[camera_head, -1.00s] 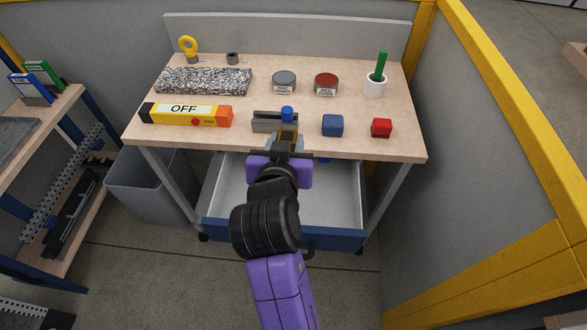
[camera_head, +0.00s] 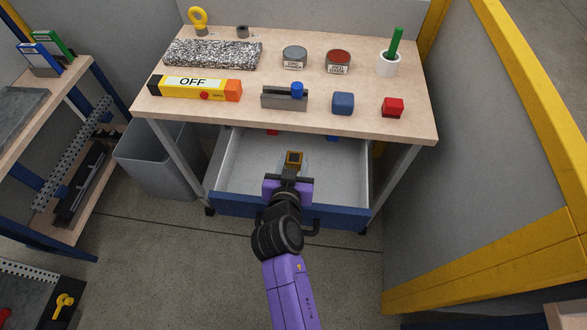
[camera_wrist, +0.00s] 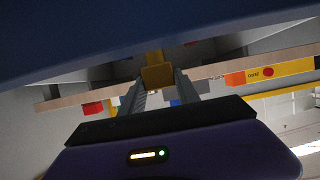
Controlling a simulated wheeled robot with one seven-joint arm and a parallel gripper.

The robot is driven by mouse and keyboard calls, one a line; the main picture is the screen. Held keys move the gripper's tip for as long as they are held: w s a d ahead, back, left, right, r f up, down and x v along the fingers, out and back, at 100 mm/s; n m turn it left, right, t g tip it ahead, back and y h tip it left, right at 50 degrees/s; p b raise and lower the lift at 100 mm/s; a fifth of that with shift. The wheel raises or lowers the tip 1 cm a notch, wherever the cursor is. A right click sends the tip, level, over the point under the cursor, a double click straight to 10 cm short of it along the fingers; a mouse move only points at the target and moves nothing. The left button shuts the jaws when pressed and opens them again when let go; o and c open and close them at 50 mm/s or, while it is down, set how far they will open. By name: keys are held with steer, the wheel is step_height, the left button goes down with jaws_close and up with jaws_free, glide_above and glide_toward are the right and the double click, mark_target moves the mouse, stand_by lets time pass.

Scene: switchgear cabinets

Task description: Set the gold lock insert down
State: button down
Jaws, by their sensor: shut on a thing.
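The gold lock insert (camera_head: 294,158) is a small gold block with a dark centre. My gripper (camera_head: 292,169) is shut on it and holds it over the open drawer (camera_head: 245,180) under the workbench. In the wrist view the gold lock insert (camera_wrist: 157,74) sits between the two fingers of my gripper (camera_wrist: 158,85). The height of the insert above the drawer floor is hard to tell.
The drawer's blue front (camera_head: 340,216) lies beneath my arm. Small red and blue items show deep in the drawer.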

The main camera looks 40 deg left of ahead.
steer(key=shift+f, duration=1.55)
